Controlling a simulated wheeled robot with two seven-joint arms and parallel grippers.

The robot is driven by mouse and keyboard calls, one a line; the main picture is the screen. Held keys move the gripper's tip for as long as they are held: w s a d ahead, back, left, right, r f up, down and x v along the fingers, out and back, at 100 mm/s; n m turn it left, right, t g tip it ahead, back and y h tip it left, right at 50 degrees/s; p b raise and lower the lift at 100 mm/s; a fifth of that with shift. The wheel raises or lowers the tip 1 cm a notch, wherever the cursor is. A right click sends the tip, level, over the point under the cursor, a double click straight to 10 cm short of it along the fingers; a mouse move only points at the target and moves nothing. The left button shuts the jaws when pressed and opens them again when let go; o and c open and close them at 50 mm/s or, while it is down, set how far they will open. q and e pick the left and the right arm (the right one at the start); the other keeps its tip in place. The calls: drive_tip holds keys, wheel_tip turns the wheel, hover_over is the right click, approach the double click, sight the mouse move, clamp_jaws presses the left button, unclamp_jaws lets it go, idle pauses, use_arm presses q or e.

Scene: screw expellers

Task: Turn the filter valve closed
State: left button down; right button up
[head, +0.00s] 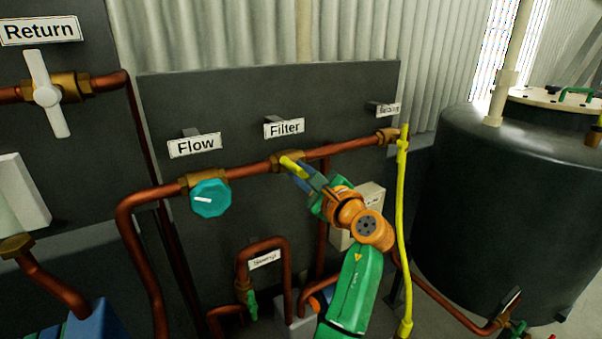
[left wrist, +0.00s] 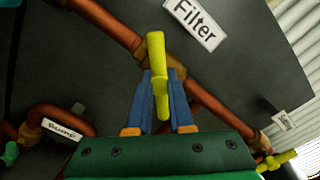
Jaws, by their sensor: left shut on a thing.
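The filter valve has a yellow lever handle (head: 291,164) on a brass body set in the copper pipe under the "Filter" label (head: 284,128). The handle (left wrist: 156,48) also shows in the left wrist view, lying at a slant across the pipe. My left gripper (head: 306,173) is at the handle, and its blue fingers (left wrist: 161,88) are shut on it, one on each side. In the head view the fingers and wrist hide part of the handle. My right gripper is in neither view.
A teal round flow knob (head: 210,198) sits left of the filter valve. A yellow upright lever (head: 402,200) stands to the right on the same pipe. A white return valve (head: 47,94) is at upper left. A dark tank (head: 480,200) stands at right.

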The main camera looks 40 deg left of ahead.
use_arm(q)
drive_tip(key=shift+r+p, duration=0.2)
drive_tip(key=shift+p, duration=0.4)
drive_tip(key=m+p, duration=0.4)
drive_tip(key=p, duration=0.2)
drive_tip(key=shift+r, duration=0.2)
drive_tip(key=shift+f+m+p, duration=0.2)
drive_tip(key=shift+m+p, duration=0.55)
drive_tip(key=shift+m, duration=0.25)
drive_tip(key=shift+f+m, duration=0.1)
drive_tip(key=shift+m, duration=0.8)
drive_tip(key=m, duration=0.3)
drive_tip(key=shift+f+m, duration=0.1)
drive_tip(key=shift+m, duration=0.2)
drive_tip(key=m, duration=0.6)
drive_tip(key=shift+m, duration=0.4)
drive_tip(key=shift+c, duration=2.2)
unclamp_jaws()
